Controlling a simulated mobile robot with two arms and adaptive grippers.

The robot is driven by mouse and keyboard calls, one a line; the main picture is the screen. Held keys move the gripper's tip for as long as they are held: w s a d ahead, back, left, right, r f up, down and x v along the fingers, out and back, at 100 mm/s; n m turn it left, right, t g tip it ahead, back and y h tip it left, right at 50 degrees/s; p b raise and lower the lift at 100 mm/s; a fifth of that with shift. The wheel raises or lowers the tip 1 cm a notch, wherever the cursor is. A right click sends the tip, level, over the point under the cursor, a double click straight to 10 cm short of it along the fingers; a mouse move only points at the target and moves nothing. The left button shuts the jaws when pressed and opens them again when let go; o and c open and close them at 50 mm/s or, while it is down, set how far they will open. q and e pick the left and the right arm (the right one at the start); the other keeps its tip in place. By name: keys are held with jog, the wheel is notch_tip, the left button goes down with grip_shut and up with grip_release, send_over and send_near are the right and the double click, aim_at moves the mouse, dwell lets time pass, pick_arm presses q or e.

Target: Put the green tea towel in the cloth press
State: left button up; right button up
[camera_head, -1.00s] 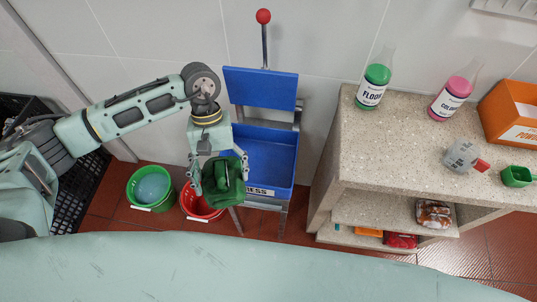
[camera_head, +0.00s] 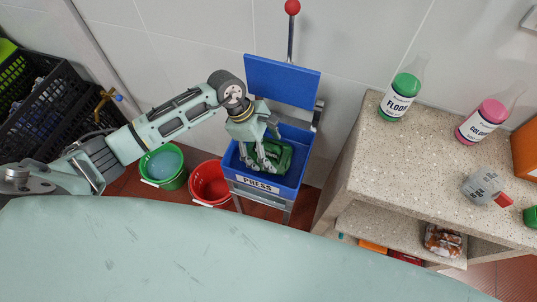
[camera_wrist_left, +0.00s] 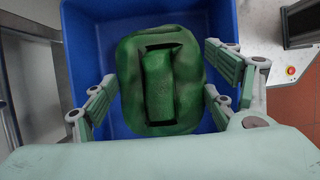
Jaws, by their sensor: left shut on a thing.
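The green tea towel (camera_head: 281,158) is a bundled dark green cloth inside the opening of the blue cloth press (camera_head: 303,140), which is labelled PRESS. My left gripper (camera_head: 259,164) reaches down into the press and is shut on the towel. In the left wrist view the towel (camera_wrist_left: 161,84) sits between the two fingers, with the blue walls of the press (camera_wrist_left: 83,27) around it. Whether the towel touches the press floor is hard to tell. The hinged blue plate (camera_head: 283,82) of the press stands raised behind. My right gripper is out of view.
A red bucket (camera_head: 208,183) and a green bucket (camera_head: 163,166) stand left of the press. Black crates (camera_head: 40,112) are at the far left. The lever with a red knob (camera_head: 292,7) rises behind the press.

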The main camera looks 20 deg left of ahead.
aim_at(269, 155)
pick_arm(q)
jog(key=shift+f, duration=1.85)
jog(key=shift+f, duration=0.2)
jog(key=o, duration=1.1)
jog(key=shift+o, duration=0.2)
jog(key=shift+r, duration=0.1)
jog(key=shift+r, duration=0.25)
jog(key=v, duration=1.1)
jog(key=shift+a+r, duration=0.2)
jog(key=shift+r, duration=0.1)
